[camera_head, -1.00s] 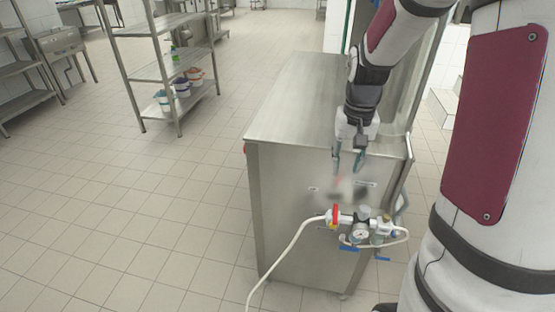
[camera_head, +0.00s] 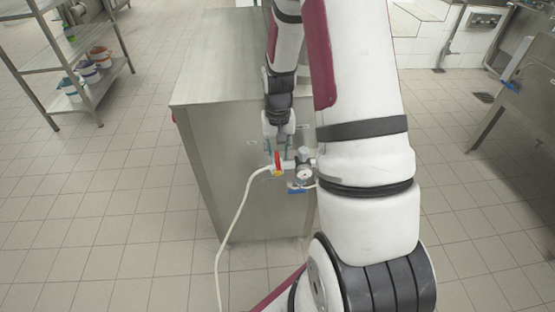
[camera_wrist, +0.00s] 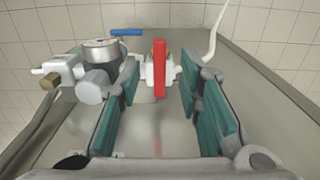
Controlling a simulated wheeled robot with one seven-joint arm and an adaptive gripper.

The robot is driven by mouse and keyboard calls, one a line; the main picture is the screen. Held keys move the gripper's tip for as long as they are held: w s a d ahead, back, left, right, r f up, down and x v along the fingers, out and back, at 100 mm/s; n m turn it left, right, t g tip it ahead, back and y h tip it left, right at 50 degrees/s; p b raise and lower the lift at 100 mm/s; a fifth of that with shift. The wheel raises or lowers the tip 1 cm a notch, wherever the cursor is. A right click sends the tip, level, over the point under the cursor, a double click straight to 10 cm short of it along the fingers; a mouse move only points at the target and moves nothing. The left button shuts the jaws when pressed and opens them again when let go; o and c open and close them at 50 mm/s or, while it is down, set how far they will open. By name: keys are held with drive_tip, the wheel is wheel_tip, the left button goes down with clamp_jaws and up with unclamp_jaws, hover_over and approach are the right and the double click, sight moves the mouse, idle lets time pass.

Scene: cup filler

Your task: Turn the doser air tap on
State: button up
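The air tap's red handle (camera_head: 277,160) is on the front of the steel cabinet, at the end of a white hose. In the wrist view the red handle (camera_wrist: 160,68) stands upright in the picture, between and a little beyond my fingers. My gripper (camera_head: 277,149) is open, and its teal finger pads in the wrist view (camera_wrist: 158,88) lie on either side of the handle with gaps at both sides. I see no contact. The round pressure gauge (camera_head: 304,176) sits right of the tap; its regulator (camera_wrist: 102,54) is left in the wrist view.
The steel cabinet (camera_head: 215,85) has a clear top. A blue handle (camera_head: 297,190) hangs below the gauge. The white hose (camera_head: 228,215) runs down to the floor. My arm hides the cabinet's right side. A shelf rack (camera_head: 108,70) stands at left; the tiled floor between is free.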

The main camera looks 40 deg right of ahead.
sight(278, 164)
drive_tip(key=shift+f, duration=1.5)
clamp_jaws()
drive_tip(key=shift+w+a+m+b, duration=0.15)
drive_tip(key=shift+w+m, duration=0.7)
drive_tip(key=shift+m, duration=2.15)
drive_tip(key=shift+w+a+m+b, duration=0.2)
drive_tip(key=shift+w+m, duration=0.7)
drive_tip(key=shift+m, duration=2.1)
drive_tip(key=shift+w+a+m+b, duration=0.15)
drive_tip(key=shift+w+m, duration=0.7)
drive_tip(key=shift+m, duration=2.15)
